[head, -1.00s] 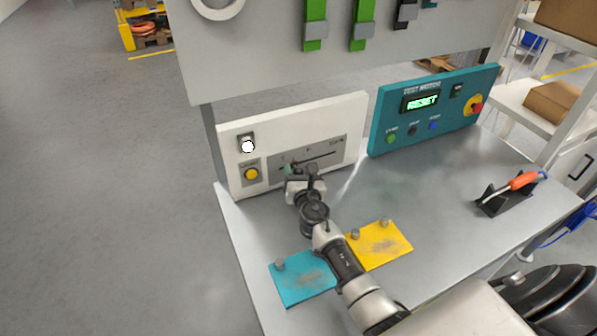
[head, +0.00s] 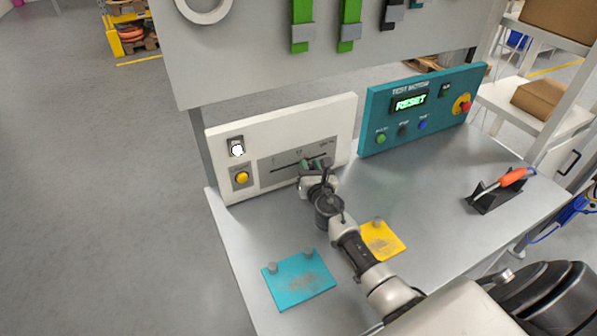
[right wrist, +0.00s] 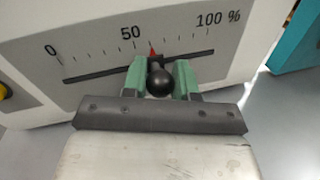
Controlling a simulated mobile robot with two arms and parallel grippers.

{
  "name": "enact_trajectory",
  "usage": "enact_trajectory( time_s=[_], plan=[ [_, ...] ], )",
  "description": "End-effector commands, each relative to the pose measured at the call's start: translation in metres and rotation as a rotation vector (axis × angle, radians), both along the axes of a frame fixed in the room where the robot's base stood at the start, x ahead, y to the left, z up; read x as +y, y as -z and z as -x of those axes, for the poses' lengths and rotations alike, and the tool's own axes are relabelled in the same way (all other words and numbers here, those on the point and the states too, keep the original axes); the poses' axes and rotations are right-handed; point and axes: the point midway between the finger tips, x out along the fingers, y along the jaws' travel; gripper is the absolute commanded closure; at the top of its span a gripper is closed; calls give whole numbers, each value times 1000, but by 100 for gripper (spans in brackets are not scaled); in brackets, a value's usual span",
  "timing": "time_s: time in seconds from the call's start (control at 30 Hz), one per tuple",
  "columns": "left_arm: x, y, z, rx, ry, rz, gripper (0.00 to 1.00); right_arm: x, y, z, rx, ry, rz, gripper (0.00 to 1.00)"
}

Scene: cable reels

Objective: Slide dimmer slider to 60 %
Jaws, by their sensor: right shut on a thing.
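The dimmer slider's black round knob (right wrist: 160,83) sits between the green fingers of my right gripper (right wrist: 160,76) in the right wrist view. The gripper is shut on it. A red pointer (right wrist: 153,51) above the knob stands a little right of the 50 mark on the 0 to 100 % scale. The dark slot (right wrist: 100,73) runs out on both sides of the knob. In the head view my right gripper (head: 316,164) is at the right part of the slider scale on the white panel (head: 282,128) and hides the knob. My left gripper is not in view.
On the white panel are a white-lit switch (head: 237,149) and a yellow button (head: 242,178). A teal test motor panel (head: 378,112) stands to the right. Teal (head: 300,281) and yellow (head: 384,240) plates lie in front. An orange-handled tool (head: 513,177) rests in a black holder at right.

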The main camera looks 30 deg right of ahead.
Motion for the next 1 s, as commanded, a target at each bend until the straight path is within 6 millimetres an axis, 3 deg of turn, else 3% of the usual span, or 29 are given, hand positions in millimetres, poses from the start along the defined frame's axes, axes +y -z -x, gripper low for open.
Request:
enact_trajectory(
  time_s=[0.23, 0.27, 0.4, 0.77, 1.0],
  plan=[
    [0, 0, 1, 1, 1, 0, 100, 0, 1, 0, 1, 1, -3, 100],
    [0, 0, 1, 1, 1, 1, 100, 0, 1, 0, 1, 1, -3, 67],
    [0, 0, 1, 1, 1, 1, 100, 0, 1, 0, 2, 1, -2, 46],
    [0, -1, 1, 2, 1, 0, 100, 2, 0, 6, 0, 0, -2, 46],
    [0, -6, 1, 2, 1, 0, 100, 12, 1, 46, 2, -2, -2, 46]
  ],
)
